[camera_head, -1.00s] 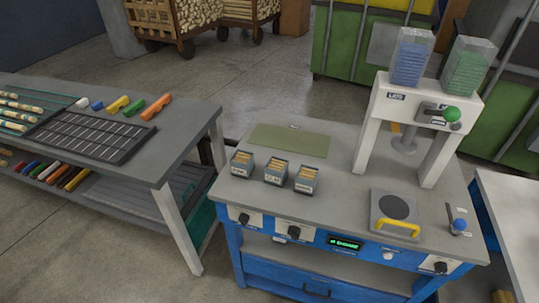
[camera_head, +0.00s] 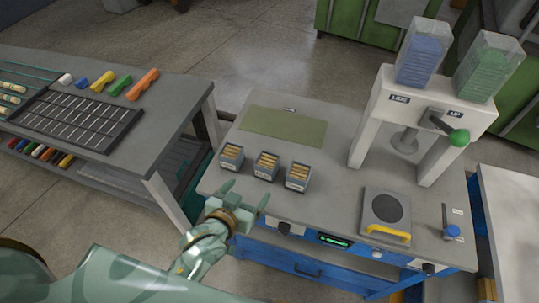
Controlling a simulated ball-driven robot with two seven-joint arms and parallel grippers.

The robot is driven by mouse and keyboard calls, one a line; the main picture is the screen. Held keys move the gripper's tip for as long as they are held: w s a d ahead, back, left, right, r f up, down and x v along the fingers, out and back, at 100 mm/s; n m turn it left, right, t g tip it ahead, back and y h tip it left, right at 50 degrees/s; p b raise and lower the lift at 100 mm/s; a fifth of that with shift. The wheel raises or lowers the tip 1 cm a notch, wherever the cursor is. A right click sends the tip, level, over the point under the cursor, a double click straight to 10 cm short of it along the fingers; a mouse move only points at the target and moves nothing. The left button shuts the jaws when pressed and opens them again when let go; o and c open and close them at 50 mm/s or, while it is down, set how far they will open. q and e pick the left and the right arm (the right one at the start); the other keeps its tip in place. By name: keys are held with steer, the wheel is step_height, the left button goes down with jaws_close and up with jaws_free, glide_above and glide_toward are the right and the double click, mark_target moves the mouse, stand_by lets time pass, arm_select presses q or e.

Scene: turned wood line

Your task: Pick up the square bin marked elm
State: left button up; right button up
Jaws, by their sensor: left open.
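Three small square grey bins with light wooden pieces in them stand in a row near the front left of the grey bench top: a left bin (camera_head: 231,157), a middle bin (camera_head: 266,166) and a right bin (camera_head: 298,177). Their front labels are too small to read surely now, so I cannot tell which is marked elm. My left gripper (camera_head: 246,194) is green, open and empty. Its fingers point away from me, just in front of the left and middle bins and apart from them. My right gripper is out of view.
A green mat (camera_head: 284,127) lies behind the bins. A white press (camera_head: 420,110) with two clear hoppers stands at the right. A grey plate with a yellow handle (camera_head: 385,215) sits in front of it. A side table (camera_head: 120,85) holds coloured pieces and a dark tray.

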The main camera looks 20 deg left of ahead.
arm_select(q)
steer(key=b, duration=0.1)
glide_toward(267, 163)
steer(key=f, duration=0.1)
steer(key=b+x, duration=0.1)
steer(key=x, duration=0.4)
steer(key=shift+w+d+f, duration=0.15)
steer(key=shift+w+d, duration=0.05)
steer(key=shift+w, duration=0.1)
steer(key=shift+w+f+b, duration=0.2)
steer(key=shift+w+b, duration=0.1)
steer(key=shift+w, duration=0.15)
steer(key=x, duration=0.1)
steer(key=b+x, duration=0.1)
steer(key=x, duration=0.2)
steer(key=shift+s+a+f, duration=0.1)
steer(key=shift+a+f, duration=0.2)
steer(key=shift+a, duration=0.05)
steer(key=shift+w+d, duration=0.1)
steer(key=shift+w, duration=0.3)
steer(key=shift+s, duration=0.1)
steer(key=shift+c, duration=0.6)
steer(key=c, duration=1)
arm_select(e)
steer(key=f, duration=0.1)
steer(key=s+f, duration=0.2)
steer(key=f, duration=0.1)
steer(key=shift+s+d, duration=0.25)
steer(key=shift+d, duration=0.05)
